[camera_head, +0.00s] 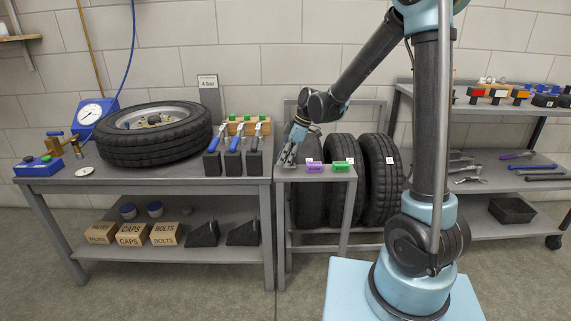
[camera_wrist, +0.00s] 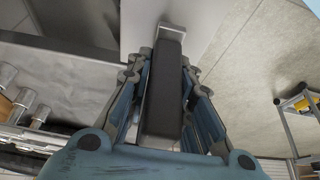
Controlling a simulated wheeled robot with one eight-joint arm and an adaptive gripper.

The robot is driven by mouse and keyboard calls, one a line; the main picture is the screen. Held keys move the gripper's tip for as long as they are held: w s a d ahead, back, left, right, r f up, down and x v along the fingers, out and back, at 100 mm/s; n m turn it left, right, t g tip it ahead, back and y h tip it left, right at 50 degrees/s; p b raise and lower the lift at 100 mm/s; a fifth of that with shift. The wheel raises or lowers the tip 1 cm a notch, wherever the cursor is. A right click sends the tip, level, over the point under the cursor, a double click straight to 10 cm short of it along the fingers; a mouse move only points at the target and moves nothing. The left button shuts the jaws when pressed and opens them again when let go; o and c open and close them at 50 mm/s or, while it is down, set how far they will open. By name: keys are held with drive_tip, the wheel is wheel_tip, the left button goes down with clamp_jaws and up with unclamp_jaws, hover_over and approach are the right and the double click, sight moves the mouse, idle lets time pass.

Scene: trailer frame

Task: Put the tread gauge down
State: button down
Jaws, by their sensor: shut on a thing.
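The tread gauge (camera_wrist: 165,95) is a dark grey bar with a lighter grey end in the wrist view. My gripper (camera_wrist: 164,68) is shut on it, with one finger along each side. In the head view my gripper (camera_head: 289,158) points down over the left end of the narrow grey ledge (camera_head: 290,175) in front of the tyre rack. Whether the gauge touches the ledge cannot be told.
Left of the ledge is a workbench (camera_head: 120,184) with a wheel (camera_head: 155,133), blue-handled tools (camera_head: 232,140) and a dial gauge (camera_head: 92,113). Tyres (camera_head: 380,178) stand behind the ledge. A shelf unit (camera_head: 500,186) with tools is at the right.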

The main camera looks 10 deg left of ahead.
drive_tip(key=shift+f, duration=0.85)
drive_tip(key=c, duration=1.4)
unclamp_jaws()
drive_tip(key=shift+f, duration=0.1)
